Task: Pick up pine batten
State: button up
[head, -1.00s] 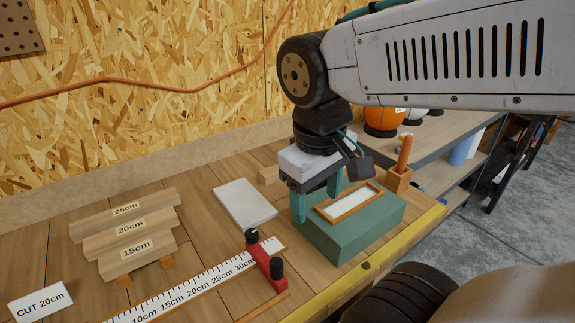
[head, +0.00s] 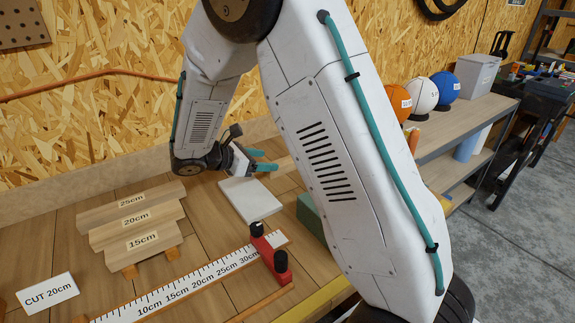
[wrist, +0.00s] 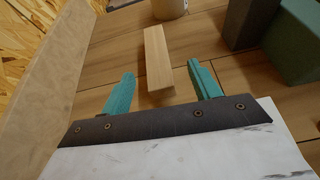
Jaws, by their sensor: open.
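The pine batten (wrist: 157,55) is a short, pale wooden bar lying on the plank bench. In the wrist view it lies lengthwise ahead of my gripper (wrist: 160,68), its near end showing between the two teal fingers. The fingers stand apart with nothing held, and a gap shows on each side of the bar. In the head view my gripper (head: 268,160) is low near the back wall, pointing right at the batten (head: 286,165), which is partly hidden by my arm. I cannot tell the exact height of the fingers above the bench.
A pale flat slab (head: 251,200) lies in front of the gripper. Stepped boards (head: 135,225) marked 25cm, 20cm and 15cm stand left. A ruler (head: 190,287) with a red stop (head: 270,255) and a "CUT 20cm" card (head: 47,291) lie nearer. A green block (wrist: 295,40) is right.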

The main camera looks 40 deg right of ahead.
aim_at(281, 162)
jog(key=shift+w+f, duration=0.3)
jog(key=shift+f, duration=0.05)
jog(key=shift+d+f, duration=0.2)
jog(key=shift+d, duration=0.2)
jog(key=x, duration=0.6)
jog(key=shift+d+f, duration=0.2)
jog(key=shift+d, duration=0.15)
jog(key=c, duration=1.1)
